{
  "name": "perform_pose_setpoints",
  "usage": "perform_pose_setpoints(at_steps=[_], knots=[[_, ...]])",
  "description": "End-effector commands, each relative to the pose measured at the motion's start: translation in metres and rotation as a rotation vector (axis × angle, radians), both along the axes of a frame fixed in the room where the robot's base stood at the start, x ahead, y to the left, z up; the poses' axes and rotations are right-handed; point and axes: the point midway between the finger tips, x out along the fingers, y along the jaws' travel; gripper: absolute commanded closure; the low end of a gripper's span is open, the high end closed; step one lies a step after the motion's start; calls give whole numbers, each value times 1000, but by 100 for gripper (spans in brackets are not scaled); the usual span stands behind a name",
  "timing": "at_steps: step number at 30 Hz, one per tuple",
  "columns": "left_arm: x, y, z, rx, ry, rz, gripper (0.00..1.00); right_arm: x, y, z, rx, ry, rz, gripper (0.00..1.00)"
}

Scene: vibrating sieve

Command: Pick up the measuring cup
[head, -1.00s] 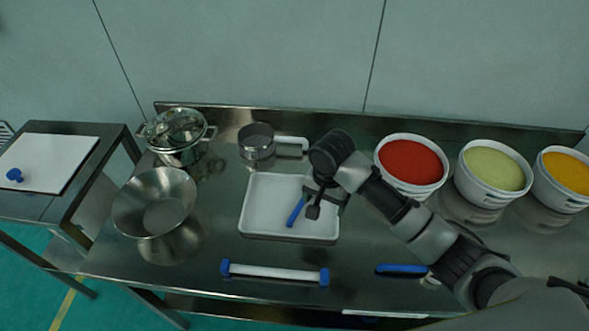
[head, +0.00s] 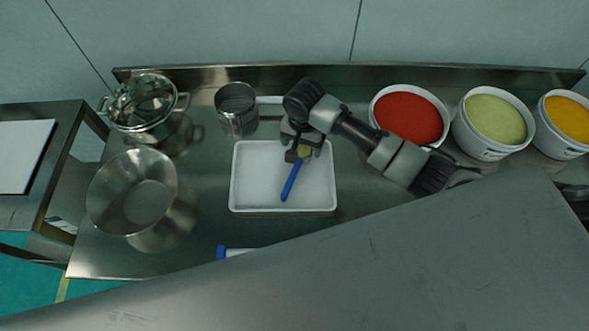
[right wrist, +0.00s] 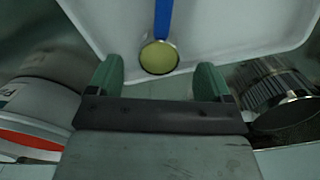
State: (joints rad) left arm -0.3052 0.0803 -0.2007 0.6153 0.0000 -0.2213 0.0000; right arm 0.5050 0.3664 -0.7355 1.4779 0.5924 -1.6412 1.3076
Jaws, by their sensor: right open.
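The measuring cup (head: 303,152) has a long blue handle and a round yellow-green head. It lies in the white tray (head: 234,190), its head near the tray's back edge and its handle pointing to the front. In the right wrist view its round head (right wrist: 159,58) lies just ahead of the gap between my fingertips. My right gripper (head: 300,148) is over the tray's back edge, at the head, and partly covers it in the head view. Its two green fingers are apart with nothing between them in the right wrist view (right wrist: 158,80). My left gripper is not in view.
A metal sieve-like cup (head: 237,110) with a white handle stands behind the tray. A lidded pot (head: 145,112) and metal bowl (head: 130,190) stand left. Tubs of red (head: 407,117), pale green and orange contents stand right. A large grey shape hides the front of the table.

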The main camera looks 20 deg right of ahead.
Motion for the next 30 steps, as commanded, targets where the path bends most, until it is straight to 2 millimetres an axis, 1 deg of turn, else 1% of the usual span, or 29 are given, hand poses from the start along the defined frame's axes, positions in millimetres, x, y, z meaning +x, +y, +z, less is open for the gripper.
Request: perform_pose_setpoints(at_steps=[4,6,9,17,27,29,30], knots=[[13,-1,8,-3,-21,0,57,-2,0,-22,-3,5,-1,20],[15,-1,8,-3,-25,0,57,-2,0,-33,-2,4,-1,20],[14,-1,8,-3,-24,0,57,-2,0,-42,-2,3,0,20],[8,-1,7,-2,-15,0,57,-1,0,-45,-2,1,1,20],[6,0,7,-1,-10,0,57,-1,0,-44,-1,1,0,72],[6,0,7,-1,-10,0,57,-1,0,-44,-1,1,0,79],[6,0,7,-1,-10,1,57,-1,0,-44,-1,1,0,79]])
